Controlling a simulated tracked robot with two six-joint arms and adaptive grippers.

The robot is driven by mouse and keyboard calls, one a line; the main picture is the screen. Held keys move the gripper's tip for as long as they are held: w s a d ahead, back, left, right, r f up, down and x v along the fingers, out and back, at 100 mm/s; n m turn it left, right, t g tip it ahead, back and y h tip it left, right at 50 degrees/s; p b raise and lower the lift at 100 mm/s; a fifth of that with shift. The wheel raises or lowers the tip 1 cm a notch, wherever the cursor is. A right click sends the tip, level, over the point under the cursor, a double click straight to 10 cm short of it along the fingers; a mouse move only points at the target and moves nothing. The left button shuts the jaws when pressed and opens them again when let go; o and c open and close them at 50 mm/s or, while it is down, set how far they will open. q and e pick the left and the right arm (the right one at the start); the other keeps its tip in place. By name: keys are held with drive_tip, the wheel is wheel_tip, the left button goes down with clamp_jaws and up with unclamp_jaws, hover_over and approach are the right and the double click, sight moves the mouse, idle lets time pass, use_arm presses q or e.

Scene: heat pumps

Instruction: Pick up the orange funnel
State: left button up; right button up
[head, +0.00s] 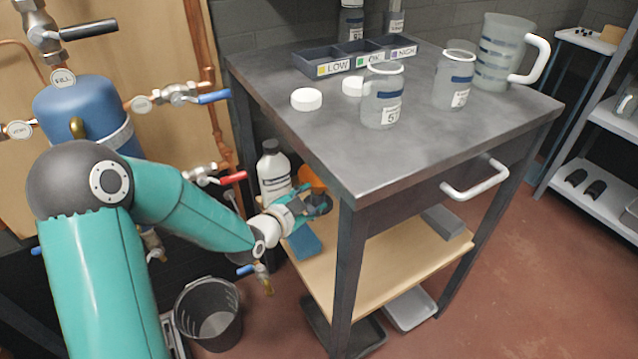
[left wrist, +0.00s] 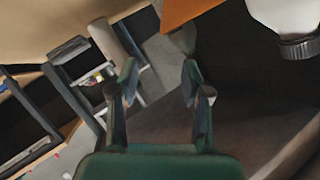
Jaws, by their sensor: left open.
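The orange funnel (head: 312,180) is on the lower wooden shelf under the workbench, partly hidden behind my left gripper and the table edge. In the left wrist view an orange piece of it (left wrist: 186,12) shows at the top, just beyond the fingertips. My left gripper (head: 318,206) reaches in beside the front left table leg, close to the funnel. In the left wrist view its fingers (left wrist: 158,75) are apart, with nothing clearly between them. Whether a finger touches the funnel cannot be told. My right gripper is in neither view.
A white bottle (head: 273,170) stands left of the funnel; a blue item (head: 303,242) lies in front on the shelf (head: 372,275). The table leg (head: 345,270) is close to my gripper. Jars and a pitcher (head: 497,55) stand on the tabletop. A bucket (head: 210,312) is on the floor.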

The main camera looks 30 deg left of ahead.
sight(318, 189)
use_arm(q)
drive_tip(key=shift+a+b+x, duration=0.25)
drive_tip(key=shift+b+x, duration=0.2)
drive_tip(key=shift+x, duration=1.85)
drive_tip(key=shift+a+b+x, duration=0.25)
drive_tip(key=shift+b+x, duration=0.2)
drive_tip(key=shift+x, duration=1.8)
drive_tip(key=shift+a+b+x, duration=0.25)
drive_tip(key=shift+b+x, duration=0.2)
drive_tip(key=shift+x, duration=1.85)
clamp_jaws()
